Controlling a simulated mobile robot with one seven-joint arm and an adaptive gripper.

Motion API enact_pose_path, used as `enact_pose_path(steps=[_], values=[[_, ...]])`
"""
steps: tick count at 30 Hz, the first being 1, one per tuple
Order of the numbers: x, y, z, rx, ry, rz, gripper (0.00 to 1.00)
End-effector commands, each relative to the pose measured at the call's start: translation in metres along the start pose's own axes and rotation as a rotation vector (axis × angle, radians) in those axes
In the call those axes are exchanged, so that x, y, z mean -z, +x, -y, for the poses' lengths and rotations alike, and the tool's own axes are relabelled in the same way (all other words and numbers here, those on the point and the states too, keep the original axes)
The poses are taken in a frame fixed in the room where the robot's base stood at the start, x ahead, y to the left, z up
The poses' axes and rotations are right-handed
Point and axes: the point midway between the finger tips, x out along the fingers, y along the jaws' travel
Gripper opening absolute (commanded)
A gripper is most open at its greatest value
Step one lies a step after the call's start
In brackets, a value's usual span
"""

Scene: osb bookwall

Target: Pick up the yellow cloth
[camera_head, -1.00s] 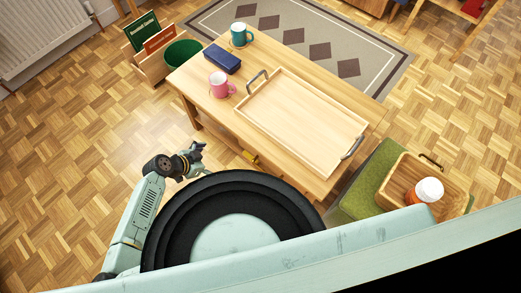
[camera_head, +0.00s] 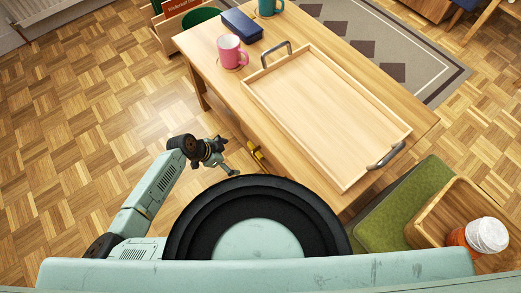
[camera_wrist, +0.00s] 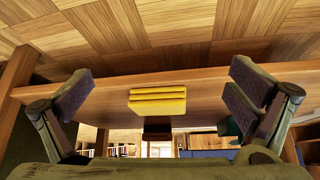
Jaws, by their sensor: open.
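The yellow cloth (camera_wrist: 158,102) is folded into a small layered stack. In the wrist view it sits at the edge of a wooden board, in the middle between my open fingers. In the head view the yellow cloth (camera_head: 257,157) partly shows low at the near side of the wooden table (camera_head: 212,82), mostly hidden by the tabletop. My gripper (camera_wrist: 163,82) is open and empty, its two fingers wide on either side of the cloth in the picture. In the head view my gripper (camera_head: 229,168) is just left of the cloth, apart from it.
On the tabletop are a wooden tray (camera_head: 258,98), a pink mug (camera_head: 231,52), a dark blue case (camera_head: 242,26) and a teal mug (camera_head: 268,7). A green stool (camera_head: 400,207) and wooden box (camera_head: 422,234) stand at the right. The floor left of the table is clear.

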Motion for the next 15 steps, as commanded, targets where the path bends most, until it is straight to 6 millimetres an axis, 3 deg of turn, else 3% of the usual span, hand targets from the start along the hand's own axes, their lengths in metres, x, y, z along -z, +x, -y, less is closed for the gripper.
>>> enact_pose_path(steps=[6, 15], values=[[0.035, 0.023, -0.001, -0.003, 0.004, -0.003, 1.00], [0.057, 0.036, -0.001, -0.003, 0.004, -0.003, 1.00]])
